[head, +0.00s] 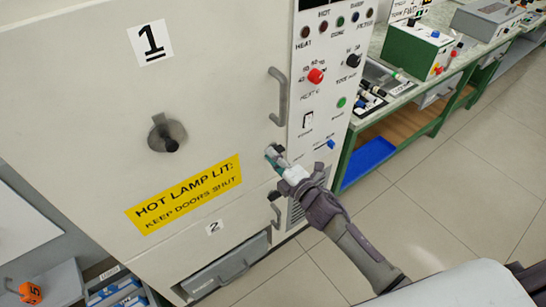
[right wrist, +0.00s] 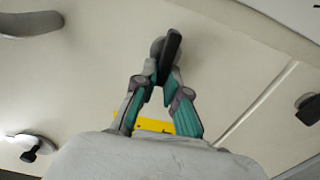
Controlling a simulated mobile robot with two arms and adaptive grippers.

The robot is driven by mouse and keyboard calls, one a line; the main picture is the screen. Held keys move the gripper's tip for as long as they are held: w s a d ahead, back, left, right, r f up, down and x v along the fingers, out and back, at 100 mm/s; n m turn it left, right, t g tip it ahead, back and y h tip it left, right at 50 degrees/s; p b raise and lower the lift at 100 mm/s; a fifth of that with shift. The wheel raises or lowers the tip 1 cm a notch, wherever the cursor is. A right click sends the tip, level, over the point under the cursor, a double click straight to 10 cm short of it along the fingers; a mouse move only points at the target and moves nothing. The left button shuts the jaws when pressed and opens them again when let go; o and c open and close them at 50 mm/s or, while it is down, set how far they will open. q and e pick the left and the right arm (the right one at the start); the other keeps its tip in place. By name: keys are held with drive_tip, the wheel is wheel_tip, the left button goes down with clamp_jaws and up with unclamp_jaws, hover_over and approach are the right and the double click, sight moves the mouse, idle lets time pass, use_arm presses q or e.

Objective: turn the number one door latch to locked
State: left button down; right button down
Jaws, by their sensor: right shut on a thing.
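The number one door (head: 90,95) is the large cream door with a "1" label, and it looks closed. Its latch is mostly hidden by my right gripper (head: 275,157) in the head view. In the right wrist view, the latch (right wrist: 171,50) is a black lever on a grey round base. My right gripper (right wrist: 163,78) has its teal-padded fingers closed on the lever from both sides. I cannot tell from these views whether the lever stands at locked. My left gripper is not in view.
A grey door handle (head: 279,97) is just above the latch. A second latch (head: 274,197) is below, by the number two door. The control panel (head: 325,90) with knobs is close on the right. A green bench (head: 385,105) stands beyond; the tiled floor (head: 450,200) is clear.

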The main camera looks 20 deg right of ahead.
drive_tip(key=c, duration=1.2)
unclamp_jaws()
drive_tip(key=shift+s, duration=0.15)
drive_tip(key=v, duration=1.1)
drive_tip(key=shift+s+d, duration=0.15)
drive_tip(key=shift+s, duration=0.25)
drive_tip(key=s+d+f+m+g+h, duration=0.2)
drive_tip(key=s+f+m+g, duration=0.15)
drive_tip(key=f, duration=0.75)
drive_tip(key=s+d+f+m+g+h, duration=0.2)
drive_tip(key=s+f+m, duration=0.2)
drive_tip(key=f, duration=0.7)
drive_tip(key=s+d+f+m+g+h, duration=0.15)
drive_tip(key=s+f+m, duration=0.25)
drive_tip(key=f, duration=0.6)
drive_tip(key=s+f+m+g, duration=0.2)
drive_tip(key=s+f, duration=0.3)
drive_tip(key=s, duration=0.4)
drive_tip(key=s+a+f+m+g, duration=0.1)
drive_tip(key=s+f+m+g, duration=0.2)
drive_tip(key=s, duration=0.6)
drive_tip(key=s+f+m+g, duration=0.3)
drive_tip(key=s+f+g, duration=0.1)
drive_tip(key=s+f, duration=0.3)
drive_tip(key=shift+s+a+f+h, duration=0.1)
drive_tip(key=shift+s+f+h, duration=0.1)
drive_tip(key=shift+s, duration=0.4)
drive_tip(key=shift+s+a+f+h, duration=0.1)
drive_tip(key=shift+s+f+h, duration=0.1)
drive_tip(key=shift+s, duration=0.4)
